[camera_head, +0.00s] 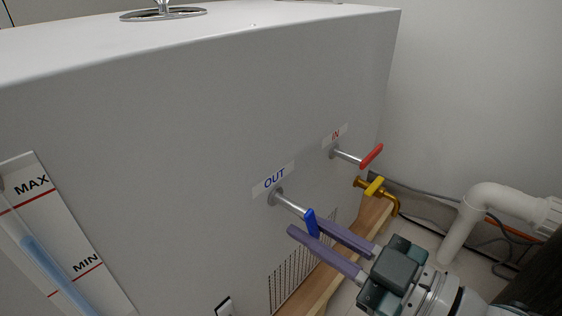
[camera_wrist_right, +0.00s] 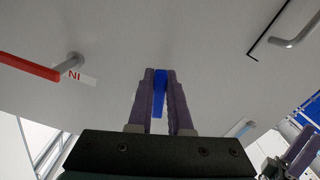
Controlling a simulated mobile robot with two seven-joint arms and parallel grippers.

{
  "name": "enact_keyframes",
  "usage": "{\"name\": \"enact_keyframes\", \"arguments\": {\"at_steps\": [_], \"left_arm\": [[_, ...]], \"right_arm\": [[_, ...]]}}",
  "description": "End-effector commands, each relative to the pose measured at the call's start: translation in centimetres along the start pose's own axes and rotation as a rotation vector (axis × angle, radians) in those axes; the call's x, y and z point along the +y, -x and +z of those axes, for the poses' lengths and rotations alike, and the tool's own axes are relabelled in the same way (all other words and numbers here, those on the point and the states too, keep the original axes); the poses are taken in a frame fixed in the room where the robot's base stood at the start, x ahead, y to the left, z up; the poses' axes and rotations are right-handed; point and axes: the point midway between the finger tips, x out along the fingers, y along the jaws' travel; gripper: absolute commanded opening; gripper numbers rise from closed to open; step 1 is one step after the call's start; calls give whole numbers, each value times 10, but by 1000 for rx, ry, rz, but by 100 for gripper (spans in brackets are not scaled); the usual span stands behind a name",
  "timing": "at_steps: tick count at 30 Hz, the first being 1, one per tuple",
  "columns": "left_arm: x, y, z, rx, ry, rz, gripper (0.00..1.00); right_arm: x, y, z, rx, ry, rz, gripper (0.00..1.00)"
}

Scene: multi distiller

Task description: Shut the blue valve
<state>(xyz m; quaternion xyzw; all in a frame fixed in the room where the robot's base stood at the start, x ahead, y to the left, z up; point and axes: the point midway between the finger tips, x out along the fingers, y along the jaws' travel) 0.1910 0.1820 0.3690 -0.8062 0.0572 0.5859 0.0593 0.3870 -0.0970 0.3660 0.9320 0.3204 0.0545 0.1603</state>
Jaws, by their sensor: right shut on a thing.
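The blue valve handle (camera_head: 311,222) is on a short metal pipe under the OUT label (camera_head: 274,179) on the white tank's front. The handle hangs down from the pipe's end. My right gripper (camera_head: 304,226) has its purple fingers on either side of the handle. In the right wrist view the blue handle (camera_wrist_right: 160,96) sits between the fingers of my right gripper (camera_wrist_right: 160,76), which is shut on it. My left gripper is outside the head view. A partly cut-off gripper-like part at the right edge of the right wrist view (camera_wrist_right: 300,150) looks like it; its jaws are unclear.
A red valve handle (camera_head: 372,156) is on the pipe beside the IN label (camera_head: 335,136). A yellow tap (camera_head: 375,187) is below it. A white pipe (camera_head: 470,215) stands at the right. A level gauge (camera_head: 50,235) is on the tank's left.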

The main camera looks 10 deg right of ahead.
Motion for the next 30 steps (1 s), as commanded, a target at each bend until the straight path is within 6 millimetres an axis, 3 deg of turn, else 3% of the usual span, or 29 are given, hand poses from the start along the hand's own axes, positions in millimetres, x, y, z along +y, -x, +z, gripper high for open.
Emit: {"name": "enact_keyframes", "arguments": {"at_steps": [13, 30], "left_arm": [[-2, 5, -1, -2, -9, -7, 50], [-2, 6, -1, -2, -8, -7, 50]], "right_arm": [[-11, -1, -4, 7, -284, 0, 0], [-14, -1, -6, 10, -352, 0, 0]]}}
